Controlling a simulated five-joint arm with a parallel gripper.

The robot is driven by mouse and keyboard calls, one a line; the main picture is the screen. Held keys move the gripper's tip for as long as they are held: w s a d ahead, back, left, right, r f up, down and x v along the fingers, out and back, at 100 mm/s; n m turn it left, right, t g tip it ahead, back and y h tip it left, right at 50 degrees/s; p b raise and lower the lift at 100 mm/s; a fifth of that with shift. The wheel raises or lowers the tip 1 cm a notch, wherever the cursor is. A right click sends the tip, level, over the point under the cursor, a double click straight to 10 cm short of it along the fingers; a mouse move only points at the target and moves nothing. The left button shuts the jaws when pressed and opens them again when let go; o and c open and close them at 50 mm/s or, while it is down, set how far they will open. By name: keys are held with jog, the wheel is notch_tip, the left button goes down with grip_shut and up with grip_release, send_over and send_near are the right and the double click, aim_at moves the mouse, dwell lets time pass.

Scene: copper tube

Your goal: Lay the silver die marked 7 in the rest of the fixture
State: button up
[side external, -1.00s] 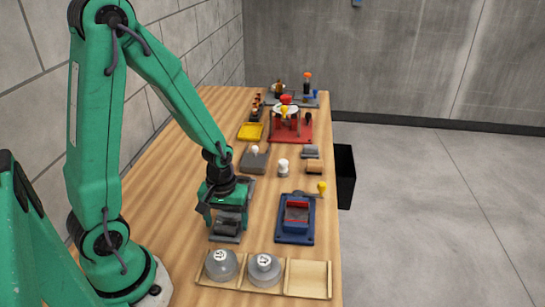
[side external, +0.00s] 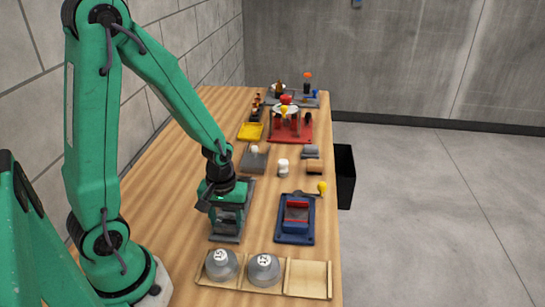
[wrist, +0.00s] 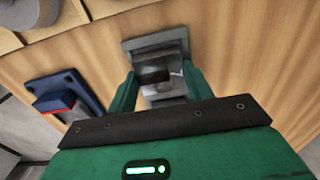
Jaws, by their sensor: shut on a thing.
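Two silver domed dies sit in the wooden tray at the front, a left die (side external: 221,264) and a right die (side external: 264,269). Each has a white label on top, too small to read for certain. The grey fixture (side external: 226,238) lies behind the left die and also shows in the wrist view (wrist: 160,44). My gripper (side external: 226,213) is over this fixture, fingers pointing down. In the wrist view its green fingers flank a dark grey block (wrist: 154,76) at the fixture, and it is shut on this block. Whether the block is attached to the fixture is hidden.
The tray's right compartment (side external: 308,278) is empty. A blue fixture (side external: 295,220) with red edges stands right of my gripper. A white-knobbed grey fixture (side external: 254,160), a red stand (side external: 290,128) and a yellow tray (side external: 250,131) are farther back. Bare wood lies to the left.

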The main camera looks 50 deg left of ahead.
jog(key=shift+r, duration=1.4)
jog(key=s+d+r, duration=0.4)
jog(key=d+r, duration=0.3)
jog(key=d, duration=0.4)
jog(key=shift+s+r, duration=0.15)
jog(key=shift+r, duration=0.15)
jog(key=w+a+f, duration=0.1)
jog(key=w+a, duration=0.1)
jog(key=w, duration=1.8)
jog(key=shift+w+a+f, duration=0.15)
jog(key=shift+w+a, duration=0.1)
jog(key=shift+w, duration=0.05)
jog(key=shift+f, duration=0.25)
jog(key=shift+f, duration=2.65)
jog(key=shift+f, duration=0.9)
